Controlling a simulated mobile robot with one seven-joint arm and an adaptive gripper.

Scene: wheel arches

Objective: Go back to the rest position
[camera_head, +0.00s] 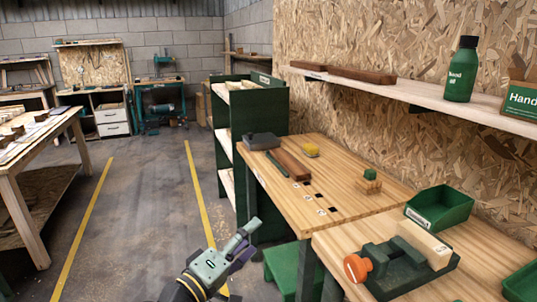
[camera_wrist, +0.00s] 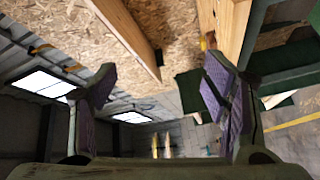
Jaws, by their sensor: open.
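My gripper (camera_head: 243,245) is low in the middle of the head view, over the floor and to the left of the workbench. It points up and to the right in that picture. In the wrist view my gripper (camera_wrist: 160,92) has its two purple-padded fingers wide apart, with nothing between them. It is open, empty and touches nothing that I can see. Part of my arm is cut off by the bottom edge of the head view.
The wooden workbench (camera_head: 335,207) stands to the right, with an orange-knobbed vise (camera_head: 385,272) and a green bin (camera_head: 440,208). A green stool (camera_head: 283,268) is beside the gripper. A green shelf rack (camera_head: 262,108) stands behind. The floor between the yellow lines is clear.

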